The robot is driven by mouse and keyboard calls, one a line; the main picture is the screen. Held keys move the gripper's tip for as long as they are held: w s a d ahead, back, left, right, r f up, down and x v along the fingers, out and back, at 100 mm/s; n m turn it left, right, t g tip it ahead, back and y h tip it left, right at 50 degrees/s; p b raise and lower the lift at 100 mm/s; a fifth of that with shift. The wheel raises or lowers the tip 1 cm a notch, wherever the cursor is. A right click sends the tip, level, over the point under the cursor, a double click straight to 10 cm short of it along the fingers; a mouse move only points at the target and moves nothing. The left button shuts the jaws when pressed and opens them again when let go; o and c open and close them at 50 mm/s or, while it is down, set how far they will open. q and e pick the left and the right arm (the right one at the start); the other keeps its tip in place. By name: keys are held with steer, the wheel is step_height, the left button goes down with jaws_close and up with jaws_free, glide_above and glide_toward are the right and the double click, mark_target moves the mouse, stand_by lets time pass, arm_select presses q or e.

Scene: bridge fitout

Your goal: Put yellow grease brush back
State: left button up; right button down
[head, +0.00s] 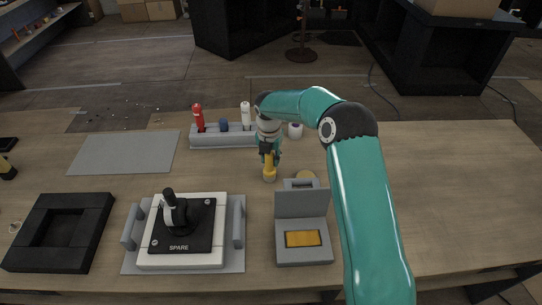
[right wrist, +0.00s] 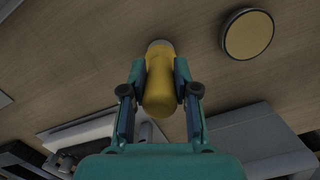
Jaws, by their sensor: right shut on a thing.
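The yellow grease brush (head: 269,172) is held roughly upright in my right gripper (head: 268,154), over the middle of the table. In the right wrist view the yellow handle (right wrist: 159,88) sits between both fingers of the right gripper (right wrist: 160,72), with a paler end beyond them. Whether its lower end touches the table is unclear. A grey rack (head: 225,141) behind it to the left holds a red tool (head: 198,117), a blue item (head: 224,126) and a white tool (head: 246,115). My left gripper is not in view.
A grey box with a raised lid (head: 302,204) stands in front of the brush, with a round yellow-topped thing (right wrist: 248,35) close by. A joystick unit (head: 182,238) and black frame (head: 57,232) are at front left. The table's right side is clear.

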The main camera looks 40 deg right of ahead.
steer(key=c, duration=0.9)
jaws_free()
steer(key=shift+f, duration=0.1)
steer(key=shift+o, duration=0.2)
steer(key=shift+s, duration=0.1)
steer(key=r, duration=0.4)
steer(key=r+b, duration=0.1)
steer(key=r, duration=0.3)
steer(key=s+a+r, duration=0.1)
steer(key=r, duration=0.3)
steer(key=shift+b, duration=0.3)
